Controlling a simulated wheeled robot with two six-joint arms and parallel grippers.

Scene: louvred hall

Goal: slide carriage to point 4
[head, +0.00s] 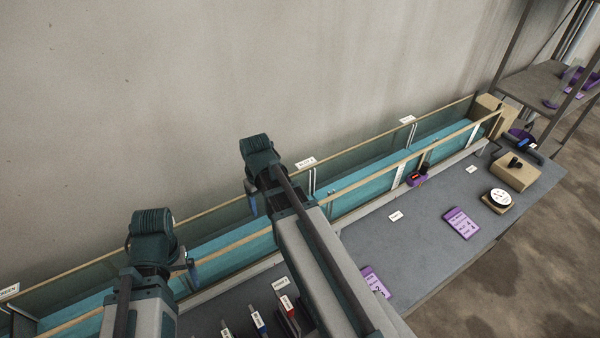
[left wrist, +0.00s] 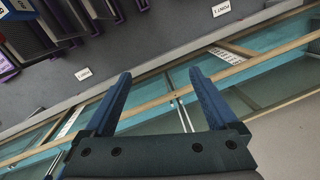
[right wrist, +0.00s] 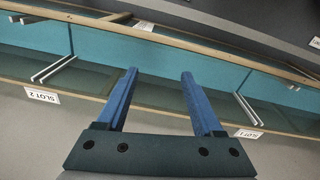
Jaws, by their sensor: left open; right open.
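A small purple and black block with an orange mark (head: 417,176), which appears to be the carriage, sits at the grey rail along the front of the teal trough. It lies between a white label (head: 396,216) and a farther label (head: 471,169); their writing is too small to read. My left gripper (head: 190,268) is open and empty over the near trough, and its spread blue fingers show in the left wrist view (left wrist: 165,92). My right gripper (head: 252,203) is open and empty by the trough's back, left of the block. Its fingers show in the right wrist view (right wrist: 160,85).
The long teal trough (head: 365,188) has wooden top rails and clear panels along the wall. Several coloured upright items (head: 287,303) stand near my right arm.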

